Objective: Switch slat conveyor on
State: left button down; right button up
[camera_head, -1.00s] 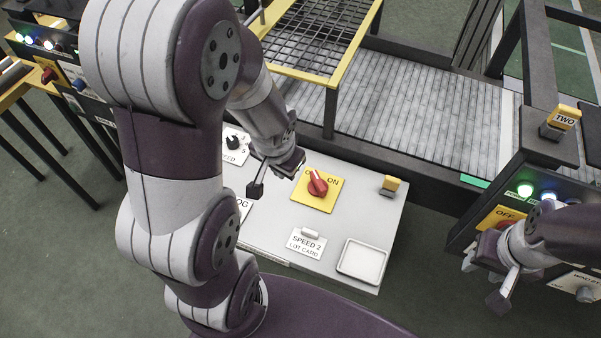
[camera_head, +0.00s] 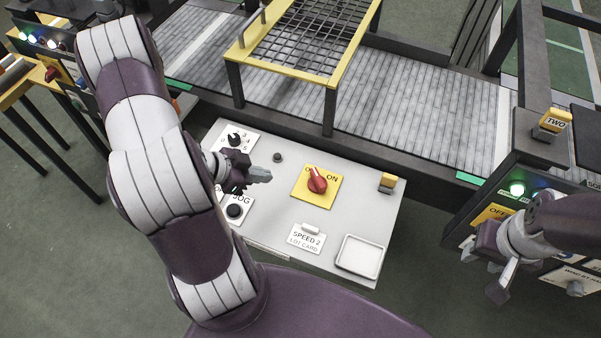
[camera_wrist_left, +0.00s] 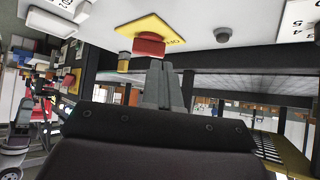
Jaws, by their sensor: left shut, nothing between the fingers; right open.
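The grey slat conveyor (camera_head: 420,110) runs behind a pale control panel (camera_head: 275,215). On the panel a red rotary knob (camera_head: 317,180) sits on a yellow OFF/ON plate (camera_head: 328,200). The knob's handle leans to the upper left, toward the OFF side. My left gripper (camera_head: 264,175) is shut and empty, over the panel left of the knob and apart from it. In the left wrist view its fingertips (camera_wrist_left: 163,72) point toward the red knob (camera_wrist_left: 149,46) and yellow plate (camera_wrist_left: 152,27). My right gripper (camera_head: 484,277) is open beside the right-hand cabinet, partly hidden by its own arm.
A speed dial (camera_head: 234,140), a black jog button (camera_head: 234,211), a small dark button (camera_head: 278,157), a lot card (camera_head: 306,240), a white tray (camera_head: 360,256) and a yellow-topped block (camera_head: 388,182) share the panel. A yellow-framed mesh guard (camera_head: 305,40) stands over the conveyor.

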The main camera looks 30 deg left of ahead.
aim_at(311, 174)
pick_arm(q)
jog(key=x, duration=0.8)
jog(key=shift+s+b, duration=0.1)
jog(key=shift+b, duration=0.3)
jog(key=shift+w+d+f+p, duration=0.1)
jog(key=shift+w+d+p, duration=0.25)
jog(key=shift+w+d, duration=1.2)
jog(key=shift+w+a, duration=0.1)
jog(key=shift+a, duration=0.1)
pick_arm(e)
jog(key=shift+w+f, duration=0.1)
jog(key=shift+f, duration=0.15)
pick_arm(q)
jog(key=shift+d, duration=0.1)
pick_arm(e)
jog(key=shift+r, duration=0.15)
pick_arm(q)
jog(key=shift+w+p, duration=0.1)
jog(key=shift+p, duration=0.2)
pick_arm(e)
jog(key=shift+a+r, duration=0.25)
jog(key=shift+a, duration=0.15)
pick_arm(q)
jog(key=shift+w, duration=0.1)
pick_arm(e)
jog(key=shift+s, duration=0.2)
